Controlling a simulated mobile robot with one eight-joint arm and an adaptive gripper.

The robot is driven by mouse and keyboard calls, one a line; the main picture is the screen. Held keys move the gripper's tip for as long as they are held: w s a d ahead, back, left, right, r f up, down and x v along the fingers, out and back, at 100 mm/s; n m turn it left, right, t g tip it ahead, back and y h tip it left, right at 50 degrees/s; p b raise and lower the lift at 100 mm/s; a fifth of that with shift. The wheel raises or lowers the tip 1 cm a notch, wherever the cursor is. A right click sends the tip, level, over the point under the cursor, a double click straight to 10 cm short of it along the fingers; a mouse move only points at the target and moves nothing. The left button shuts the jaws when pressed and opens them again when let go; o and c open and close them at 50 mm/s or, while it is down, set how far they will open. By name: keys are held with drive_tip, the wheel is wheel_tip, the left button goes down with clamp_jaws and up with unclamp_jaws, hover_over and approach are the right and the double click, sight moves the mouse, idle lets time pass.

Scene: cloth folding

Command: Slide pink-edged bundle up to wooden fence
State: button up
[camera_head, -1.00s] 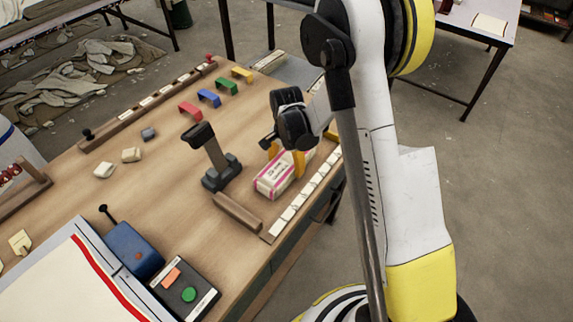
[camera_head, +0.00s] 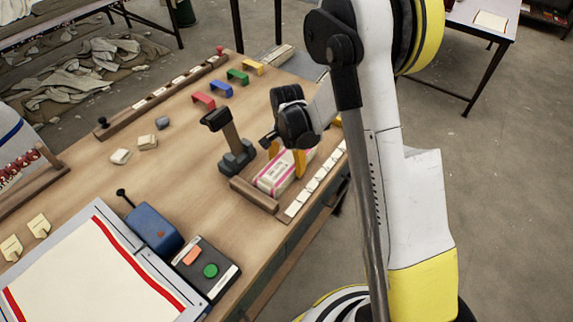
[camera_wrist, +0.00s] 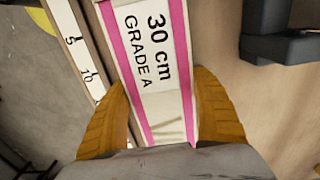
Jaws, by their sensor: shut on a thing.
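The pink-edged bundle (camera_head: 281,176) is a pale block with pink stripes. It lies on the table beside a scale strip. My gripper (camera_head: 287,162) is shut across it, one yellow finger on each side. In the wrist view the bundle (camera_wrist: 155,45) reads "30 cm GRADE A" and lies between the two fingers (camera_wrist: 160,85). The wooden fence (camera_head: 253,196) is a low brown bar at the bundle's near-left end. The bundle's end is very close to the fence; I cannot tell whether they touch. The fence is not visible in the wrist view.
A dark upright tool (camera_head: 233,148) stands just left of the bundle. The white-marked scale strip (camera_head: 313,186) runs along the table edge on the right. A blue box (camera_head: 147,228) and a green-button panel (camera_head: 209,268) are nearer. The table's middle-left (camera_head: 180,170) is mostly clear.

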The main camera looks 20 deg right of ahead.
sight(287, 160)
drive_tip(key=o, duration=1.5)
wheel_tip(287, 160, up, 12)
